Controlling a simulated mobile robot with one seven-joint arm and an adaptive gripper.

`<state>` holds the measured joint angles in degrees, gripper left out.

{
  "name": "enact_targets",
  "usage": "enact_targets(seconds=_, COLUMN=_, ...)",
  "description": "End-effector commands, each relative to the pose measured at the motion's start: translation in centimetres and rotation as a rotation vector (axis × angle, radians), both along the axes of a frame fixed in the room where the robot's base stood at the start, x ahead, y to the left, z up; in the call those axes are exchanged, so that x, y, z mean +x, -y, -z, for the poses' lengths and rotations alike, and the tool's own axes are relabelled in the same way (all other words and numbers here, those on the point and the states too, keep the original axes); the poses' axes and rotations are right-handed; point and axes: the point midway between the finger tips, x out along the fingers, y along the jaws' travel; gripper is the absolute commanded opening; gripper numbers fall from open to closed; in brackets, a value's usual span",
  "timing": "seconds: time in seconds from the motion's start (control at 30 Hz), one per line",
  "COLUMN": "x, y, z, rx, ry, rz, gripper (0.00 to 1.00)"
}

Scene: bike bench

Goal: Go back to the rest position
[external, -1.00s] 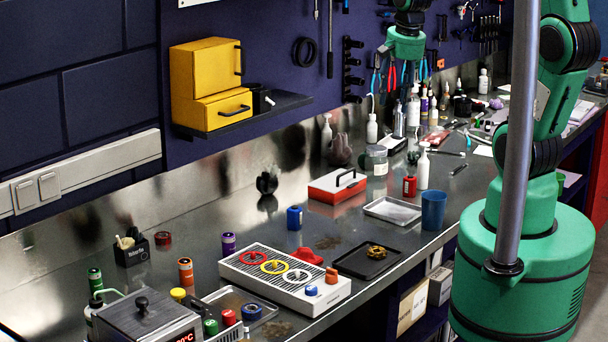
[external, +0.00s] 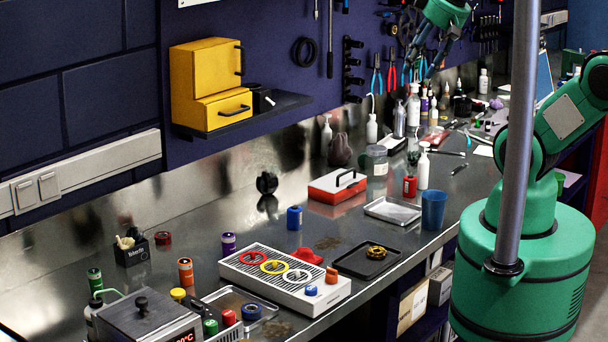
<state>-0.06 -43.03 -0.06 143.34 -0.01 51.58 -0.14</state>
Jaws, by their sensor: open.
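My gripper (external: 424,68) hangs high at the top of the external view, in front of the tool wall and above the back of the metal workbench (external: 330,238). Its dark fingers point down and are apart, with nothing between them. It is well clear of everything on the bench. My green arm rises from its round base at the right, and its upper part runs out of the picture.
The bench holds a white slotted rack with coloured rings (external: 285,279), a black tray (external: 366,261), a red and white box (external: 337,186), a blue cup (external: 433,210) and several bottles. A yellow cabinet (external: 206,85) sits on a wall shelf. A grey pole (external: 516,140) stands before my arm.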

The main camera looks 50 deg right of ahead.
Motion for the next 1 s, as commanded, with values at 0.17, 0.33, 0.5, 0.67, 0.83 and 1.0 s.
enact_targets(seconds=0.17, x=0.0, y=0.0, z=0.0, rx=0.001, ry=0.000, rz=0.002, gripper=0.46)
enact_targets(seconds=0.33, x=0.0, y=0.0, z=0.5, rx=0.001, ry=0.000, rz=0.003, gripper=0.46)
enact_targets(seconds=0.5, x=0.1, y=0.0, z=2.3, rx=0.001, ry=0.000, rz=0.003, gripper=0.46)
enact_targets(seconds=0.67, x=0.1, y=0.0, z=4.7, rx=0.001, ry=-0.001, rz=0.003, gripper=0.46)
enact_targets(seconds=0.83, x=0.1, y=0.0, z=6.8, rx=0.001, ry=-0.001, rz=0.003, gripper=0.46)
enact_targets(seconds=1.0, x=0.1, y=0.0, z=7.7, rx=0.001, ry=0.000, rz=0.003, gripper=0.46)
